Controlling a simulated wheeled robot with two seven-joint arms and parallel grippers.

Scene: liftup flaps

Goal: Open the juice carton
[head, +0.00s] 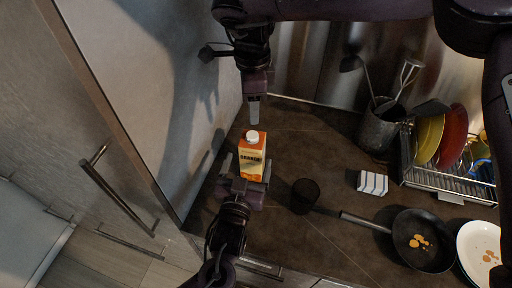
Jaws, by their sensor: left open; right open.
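An orange juice carton (252,158) with a white cap (252,136) stands on the dark counter (305,232), left of the middle in the head view. My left gripper (243,174) is open at the near side of the carton, its fingers around or close beside the lower part. Whether the fingers touch the carton cannot be told. My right gripper (254,108) comes from the top of the picture and is open. Its fingertips point toward the cap with a small gap between them and the cap.
A dark cup (305,192), a striped sponge (372,183) and a frying pan (424,240) lie to the right. A utensil pot (378,130), a dish rack (450,178) and a white plate (481,247) are farther right. A tall grey panel (150,75) stands close on the left.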

